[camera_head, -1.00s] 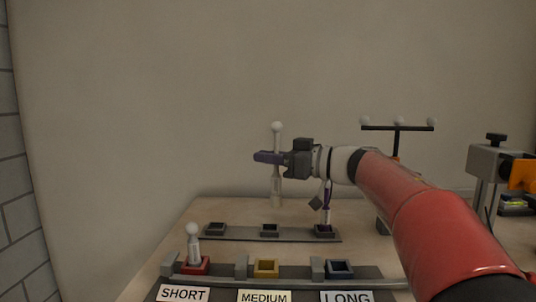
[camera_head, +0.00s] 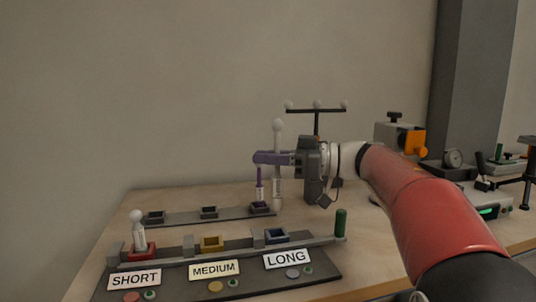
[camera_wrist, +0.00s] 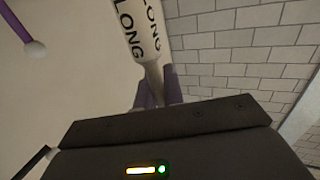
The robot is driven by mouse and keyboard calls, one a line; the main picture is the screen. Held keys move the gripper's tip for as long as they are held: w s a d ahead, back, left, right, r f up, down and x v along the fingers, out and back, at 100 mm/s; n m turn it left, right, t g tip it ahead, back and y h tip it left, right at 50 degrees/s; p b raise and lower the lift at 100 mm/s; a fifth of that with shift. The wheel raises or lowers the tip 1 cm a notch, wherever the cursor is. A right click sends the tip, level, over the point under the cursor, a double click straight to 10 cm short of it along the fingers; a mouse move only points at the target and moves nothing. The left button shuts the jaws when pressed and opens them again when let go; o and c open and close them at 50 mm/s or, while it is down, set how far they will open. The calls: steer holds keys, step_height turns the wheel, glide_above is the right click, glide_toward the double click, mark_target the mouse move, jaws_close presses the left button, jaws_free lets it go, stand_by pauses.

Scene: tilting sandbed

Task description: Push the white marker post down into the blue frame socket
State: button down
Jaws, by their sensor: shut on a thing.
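The white marker post (camera_head: 278,140) is upright, with a ball on top. My gripper (camera_head: 270,157) is shut around its upper part, the purple fingers across it. In the wrist view the post (camera_wrist: 138,35) shows the word LONG and runs down between the fingers. The blue frame socket (camera_head: 276,236) is in the front row, behind the LONG label (camera_head: 286,259). The post's lower end appears above and behind this socket in the head view, apart from it. Exact depth between them is hard to tell.
A short white post (camera_head: 138,232) stands in the red socket (camera_head: 140,252); the yellow socket (camera_head: 212,243) is empty. A dark T-bar with white balls (camera_head: 317,109) rises behind my gripper.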

steer(key=shift+f+b, duration=3.25)
steer(key=shift+f, duration=0.55)
steer(key=c, duration=1.4)
jaws_free()
steer(key=shift+c, duration=0.2)
